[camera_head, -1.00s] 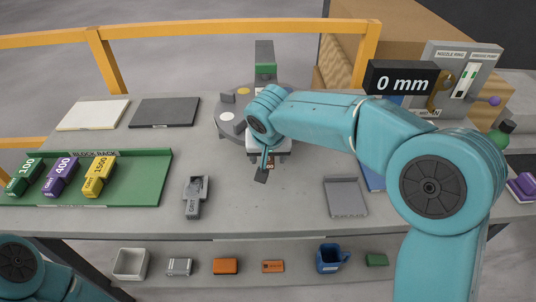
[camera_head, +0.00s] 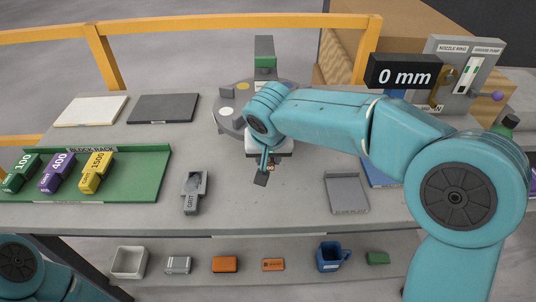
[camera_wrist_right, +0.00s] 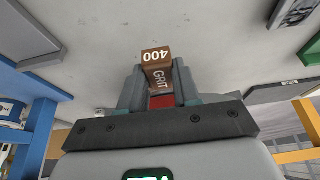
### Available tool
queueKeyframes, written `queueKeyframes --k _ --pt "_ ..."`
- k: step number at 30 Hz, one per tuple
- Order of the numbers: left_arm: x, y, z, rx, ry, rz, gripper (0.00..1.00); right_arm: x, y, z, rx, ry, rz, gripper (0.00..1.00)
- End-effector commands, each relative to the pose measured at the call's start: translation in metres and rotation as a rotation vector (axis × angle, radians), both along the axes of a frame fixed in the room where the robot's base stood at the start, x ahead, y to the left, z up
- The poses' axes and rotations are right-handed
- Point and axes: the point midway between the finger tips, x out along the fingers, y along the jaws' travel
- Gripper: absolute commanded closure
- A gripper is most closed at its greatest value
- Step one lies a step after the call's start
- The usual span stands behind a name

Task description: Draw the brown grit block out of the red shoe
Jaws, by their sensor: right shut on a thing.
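In the right wrist view the brown block (camera_wrist_right: 156,56) shows its 400 and GRIT marks, with the number upside down. My right gripper (camera_wrist_right: 160,90) is shut on it, one grey finger on each side. A red patch (camera_wrist_right: 161,101) shows between the fingers below the block; I cannot tell whether it is the red shoe. In the head view my right gripper (camera_head: 263,172) points down over the slab, with a small brown part of the block (camera_head: 270,167) beside it. The red shoe is not clearly visible there. My left gripper is out of view.
The round turntable (camera_head: 229,114) stands behind my right gripper. The green block rack (camera_head: 135,190) with several blocks is at the left. A grey holder (camera_head: 191,203) and a grey tray (camera_head: 347,194) flank bare slab. The display (camera_head: 402,73) reads 0 mm.

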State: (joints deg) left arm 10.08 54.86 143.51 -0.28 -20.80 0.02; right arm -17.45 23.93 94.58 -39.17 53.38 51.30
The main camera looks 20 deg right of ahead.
Motion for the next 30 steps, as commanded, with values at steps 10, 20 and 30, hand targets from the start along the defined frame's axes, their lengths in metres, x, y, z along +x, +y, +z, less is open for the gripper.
queueKeyframes --k 10,20,30 --pt "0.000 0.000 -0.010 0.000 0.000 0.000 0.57 -0.012 0.004 -0.002 -0.001 0.002 0.001 1.00" --pt "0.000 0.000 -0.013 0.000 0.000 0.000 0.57 -0.017 0.005 -0.001 0.000 0.003 0.000 1.00" --pt "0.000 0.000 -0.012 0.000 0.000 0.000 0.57 -0.017 0.005 -0.001 0.000 0.002 0.000 0.39"
